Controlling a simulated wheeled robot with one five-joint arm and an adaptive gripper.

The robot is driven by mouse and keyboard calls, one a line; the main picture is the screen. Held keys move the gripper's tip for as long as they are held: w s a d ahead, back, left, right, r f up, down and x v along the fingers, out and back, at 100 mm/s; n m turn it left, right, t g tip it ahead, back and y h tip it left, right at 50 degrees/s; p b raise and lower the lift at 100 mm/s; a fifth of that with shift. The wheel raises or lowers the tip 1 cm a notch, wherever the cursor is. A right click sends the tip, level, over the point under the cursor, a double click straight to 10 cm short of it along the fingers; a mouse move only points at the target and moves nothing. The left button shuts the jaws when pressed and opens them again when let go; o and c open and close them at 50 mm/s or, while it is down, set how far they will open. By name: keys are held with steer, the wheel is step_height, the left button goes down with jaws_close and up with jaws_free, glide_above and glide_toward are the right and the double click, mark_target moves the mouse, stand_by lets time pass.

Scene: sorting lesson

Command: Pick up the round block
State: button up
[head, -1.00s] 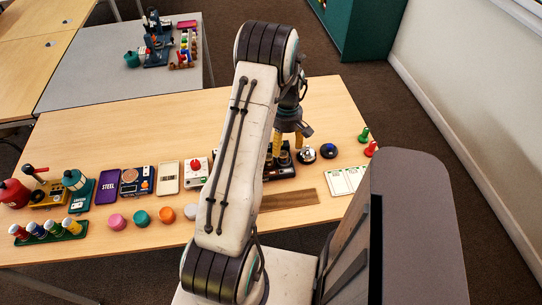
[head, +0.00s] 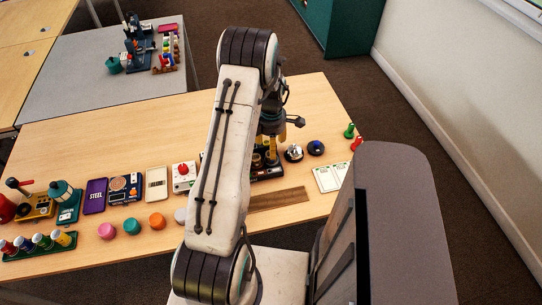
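Several round blocks lie in a row near the table's front edge: a pink one (head: 107,231), a teal one (head: 132,226) and an orange one (head: 157,221). A pale round block (head: 181,215) is partly hidden behind my arm. The frames do not show which is meant. My gripper (head: 284,136) hangs over the table beyond my arm, to the right of the blocks and away from them.
Left on the table (head: 120,125) are a rack of coloured pegs (head: 38,246), a purple STEEL case (head: 95,196) and small devices. A dark device (head: 267,171) stands below my gripper. Green and red pegs (head: 353,138) stand at right. The table's back is clear.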

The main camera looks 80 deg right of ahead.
steer(key=shift+f+p, duration=0.75)
steer(key=shift+f, duration=1.8)
steer(key=shift+o, duration=0.2)
steer(key=c, duration=1.1)
steer(key=shift+r, duration=0.2)
